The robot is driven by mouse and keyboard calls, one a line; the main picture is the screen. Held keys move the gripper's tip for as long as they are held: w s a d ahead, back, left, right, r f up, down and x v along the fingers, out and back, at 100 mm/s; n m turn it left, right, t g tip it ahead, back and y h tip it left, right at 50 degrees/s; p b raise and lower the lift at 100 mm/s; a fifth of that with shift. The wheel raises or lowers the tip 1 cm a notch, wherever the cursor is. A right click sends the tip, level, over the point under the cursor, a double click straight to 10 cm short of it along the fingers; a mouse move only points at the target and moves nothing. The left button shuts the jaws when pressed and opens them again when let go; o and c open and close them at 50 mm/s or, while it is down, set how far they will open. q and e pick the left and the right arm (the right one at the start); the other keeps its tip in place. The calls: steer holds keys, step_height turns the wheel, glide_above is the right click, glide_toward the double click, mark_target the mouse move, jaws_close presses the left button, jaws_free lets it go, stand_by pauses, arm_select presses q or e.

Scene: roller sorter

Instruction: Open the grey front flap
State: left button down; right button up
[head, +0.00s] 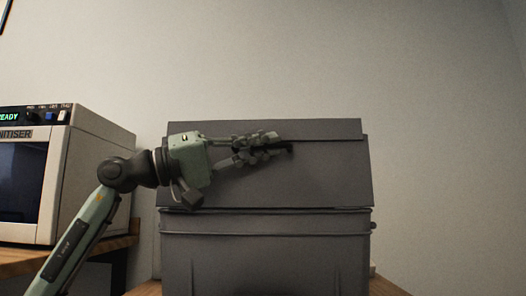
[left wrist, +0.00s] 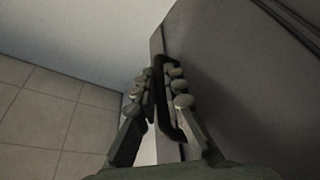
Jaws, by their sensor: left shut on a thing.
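The grey front flap (head: 330,180) is a flat panel on the front of a grey bin-like box, and it stands close to upright. A dark bar handle (head: 288,149) sits near its upper edge. My left gripper (head: 270,145) reaches across the flap from the left and is shut on this handle. In the left wrist view the fingers (left wrist: 165,98) lie on both sides of the dark handle (left wrist: 188,125), beside the grey flap (left wrist: 250,90). The fingers hide part of the handle. My right gripper is not in view.
The box's lower body (head: 280,255) stands below the flap. A white sanitiser machine (head: 95,175) with a dark door stands at the left on a wooden top (head: 30,262). The plain wall (head: 430,150) is behind, with free room right of the box. Tiled floor (left wrist: 55,115) shows beside it.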

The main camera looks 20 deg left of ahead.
arm_select(q)
steer(key=shift+s+d+f, duration=0.1)
steer(key=shift+s, duration=0.2)
steer(key=c, duration=1.9)
jaws_free()
steer(key=v, duration=1.2)
steer(key=shift+w, duration=0.1)
